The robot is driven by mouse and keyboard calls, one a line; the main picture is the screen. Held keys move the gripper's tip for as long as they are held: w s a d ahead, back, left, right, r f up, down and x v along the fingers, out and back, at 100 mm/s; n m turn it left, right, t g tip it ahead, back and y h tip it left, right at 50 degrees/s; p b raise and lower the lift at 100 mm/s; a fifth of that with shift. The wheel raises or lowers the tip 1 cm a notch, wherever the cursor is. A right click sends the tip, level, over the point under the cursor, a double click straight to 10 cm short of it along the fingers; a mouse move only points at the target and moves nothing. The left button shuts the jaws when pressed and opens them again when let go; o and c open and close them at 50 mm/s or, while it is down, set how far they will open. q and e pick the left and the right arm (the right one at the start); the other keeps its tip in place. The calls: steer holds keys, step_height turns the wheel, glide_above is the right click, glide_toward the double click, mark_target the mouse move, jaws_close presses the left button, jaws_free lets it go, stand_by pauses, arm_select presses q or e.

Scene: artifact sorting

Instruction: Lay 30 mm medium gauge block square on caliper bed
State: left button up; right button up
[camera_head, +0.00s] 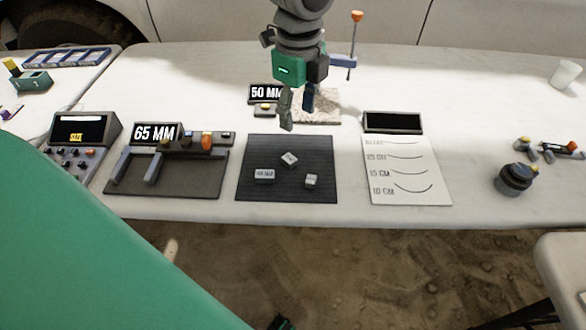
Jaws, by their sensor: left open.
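Three small grey gauge blocks lie on the dark mat (245,150): a wider one at the left (264,176), a tilted one at the back (290,159) and a small one at the right (311,180). Their markings are too small to tell which is 30 mm. My left gripper (297,112) is open and empty above the mat's back edge, apart from the blocks. My right gripper is not in view.
A control box (84,134) stands left of the caliper. A "50 MM" sign (264,94) stands behind the mat, near my gripper. A white chart sheet (405,170) lies right of the mat; a dark round knob (514,179) stands farther right. The table between sheet and knob is clear.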

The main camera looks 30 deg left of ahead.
arm_select(q)
steer(key=m, duration=0.1)
steer(key=b, duration=0.2)
glide_above(293, 160)
steer(key=shift+m, duration=0.4)
steer(key=f, duration=0.3)
steer(key=a+f, duration=0.1)
steer(key=f, duration=0.4)
steer(key=shift+d+f+b, duration=0.25)
steer(key=shift+d+b, duration=0.1)
steer(key=shift+d+f, duration=0.2)
steer(key=shift+d, duration=0.3)
steer(key=shift+f+b, duration=0.3)
steer(key=shift+f, duration=0.05)
steer(key=f, duration=0.1)
steer(key=a+f+b, duration=0.1)
steer(key=f, duration=0.2)
steer(key=shift+a, duration=0.25)
steer(key=shift+a+f+b, duration=0.15)
steer(key=shift+f+b, duration=0.15)
steer(key=shift+r, duration=0.1)
steer(key=shift+d+r, duration=0.1)
steer(key=shift+d, duration=0.35)
jaws_close()
steer(key=shift+d, duration=0.1)
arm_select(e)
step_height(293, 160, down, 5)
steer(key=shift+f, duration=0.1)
